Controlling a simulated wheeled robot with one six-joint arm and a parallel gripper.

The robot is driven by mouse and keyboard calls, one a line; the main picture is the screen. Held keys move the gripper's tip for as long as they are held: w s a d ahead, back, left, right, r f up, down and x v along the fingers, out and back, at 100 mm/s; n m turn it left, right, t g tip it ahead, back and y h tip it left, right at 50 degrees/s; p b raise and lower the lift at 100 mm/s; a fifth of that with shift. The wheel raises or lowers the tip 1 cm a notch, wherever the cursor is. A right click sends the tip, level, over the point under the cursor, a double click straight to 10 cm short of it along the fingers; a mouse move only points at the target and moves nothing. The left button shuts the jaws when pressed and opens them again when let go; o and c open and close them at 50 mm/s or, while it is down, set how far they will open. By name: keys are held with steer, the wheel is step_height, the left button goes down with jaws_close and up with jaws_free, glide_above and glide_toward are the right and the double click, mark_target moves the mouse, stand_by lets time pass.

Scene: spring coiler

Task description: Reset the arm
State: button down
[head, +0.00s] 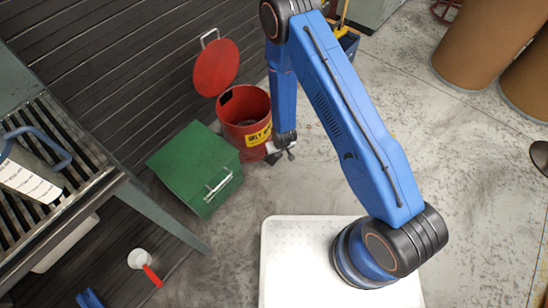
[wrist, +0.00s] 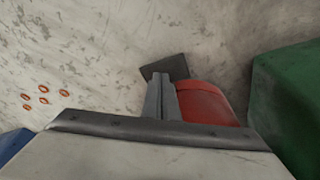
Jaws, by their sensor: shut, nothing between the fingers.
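My blue arm (head: 350,115) rises from the white base and folds over, with its forearm hanging down. My gripper (head: 290,154) points downward at its end, in front of the red waste can and to the right of the green box. In the wrist view my gripper's fingers (wrist: 161,96) are together with nothing between them. The lower side of the gripper is partly hidden in the head view.
The red can (head: 240,106) has its round lid (head: 216,68) open. The green box (head: 192,165) stands beside it. A slatted bench (head: 100,187) is at left. Several orange rings (wrist: 43,89) lie on the floor.

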steer(key=shift+r, duration=0.25)
stand_by(0.4)
